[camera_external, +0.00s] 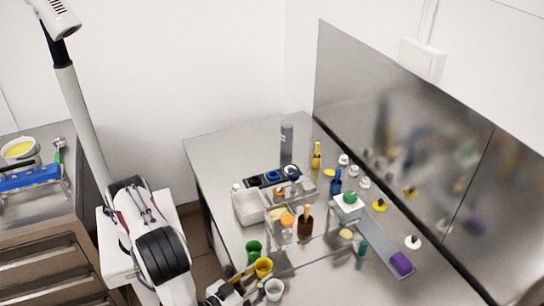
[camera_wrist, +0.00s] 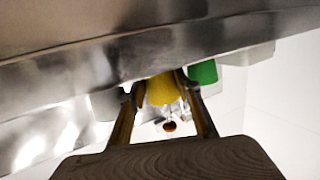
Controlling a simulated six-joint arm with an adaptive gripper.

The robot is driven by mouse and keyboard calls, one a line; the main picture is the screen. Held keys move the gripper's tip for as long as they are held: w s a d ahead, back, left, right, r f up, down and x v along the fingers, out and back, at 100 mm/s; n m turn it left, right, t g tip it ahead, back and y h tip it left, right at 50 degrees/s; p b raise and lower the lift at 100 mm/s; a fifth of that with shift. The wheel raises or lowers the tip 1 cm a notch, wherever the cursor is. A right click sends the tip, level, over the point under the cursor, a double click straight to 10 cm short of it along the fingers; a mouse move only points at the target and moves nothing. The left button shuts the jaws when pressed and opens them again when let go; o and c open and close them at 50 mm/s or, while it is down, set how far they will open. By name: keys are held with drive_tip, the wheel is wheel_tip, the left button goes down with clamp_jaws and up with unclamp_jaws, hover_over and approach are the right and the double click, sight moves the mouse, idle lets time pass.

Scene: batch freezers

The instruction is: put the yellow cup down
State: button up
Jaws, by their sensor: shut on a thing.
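The yellow cup (camera_external: 263,267) is near the front of the steel table, in a row between the green cup (camera_external: 254,250) and a pale grey cup (camera_external: 274,289). My gripper (camera_external: 248,275) reaches it from the lower left and is shut on it. In the wrist view the yellow cup (camera_wrist: 161,90) sits between the two fingers. The green cup (camera_wrist: 203,72) is at its right there, and the grey cup (camera_wrist: 105,103) at its left, partly behind a finger. I cannot tell whether the yellow cup touches the table.
Clear trays (camera_external: 250,208), a brown bottle (camera_external: 305,222) and an orange-topped container (camera_external: 287,220) stand behind the cups. A grey strip with a purple block (camera_external: 400,263) lies to the right. Bare steel shows right of the cups.

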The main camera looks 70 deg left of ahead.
sight(245, 288)
drive_tip(key=shift+f, duration=0.3)
drive_tip(key=o, duration=0.7)
drive_tip(key=shift+r, duration=0.1)
drive_tip(key=shift+v, duration=0.8)
drive_tip(key=v, duration=0.4)
drive_tip(key=shift+s+d+f, duration=0.1)
drive_tip(key=shift+d+f, duration=0.05)
drive_tip(key=shift+f, duration=0.25)
drive_tip(key=shift+v, duration=1.05)
